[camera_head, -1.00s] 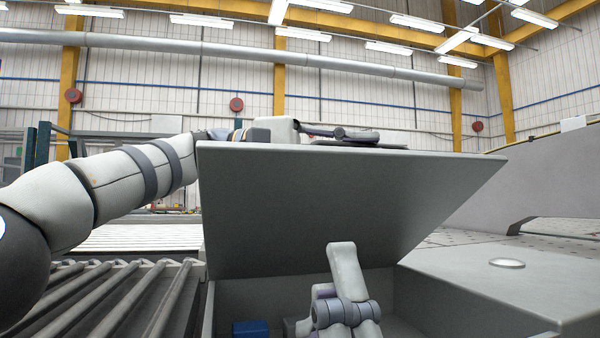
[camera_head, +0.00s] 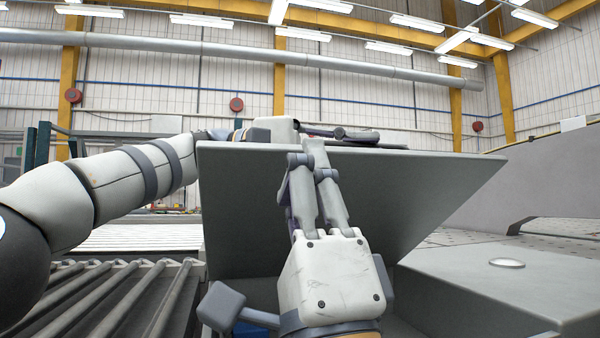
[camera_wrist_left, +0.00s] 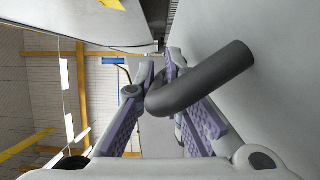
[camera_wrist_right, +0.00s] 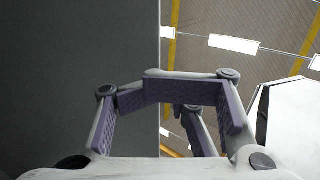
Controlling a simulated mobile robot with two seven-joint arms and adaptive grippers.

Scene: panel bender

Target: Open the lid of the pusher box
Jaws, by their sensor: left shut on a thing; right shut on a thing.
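The pusher box (camera_head: 440,300) is grey and stands at the bottom centre of the head view. Its flat grey lid (camera_head: 400,200) is raised and tilted, with its inner face towards me. My left gripper (camera_head: 350,134) is behind the lid's top edge. In the left wrist view its fingers (camera_wrist_left: 165,90) are shut around a dark curved handle (camera_wrist_left: 205,78) on the lid's outer face. My right gripper (camera_head: 312,150) reaches up in front of the inner face and is shut on the lid near its top edge. The right wrist view shows its fingers (camera_wrist_right: 165,95) at the lid edge.
A roller conveyor (camera_head: 110,300) lies left of the box. A flat grey surface with a round disc (camera_head: 507,263) is to the right, with a large grey panel (camera_head: 545,180) behind it. A small blue object (camera_head: 250,328) is partly visible in the box.

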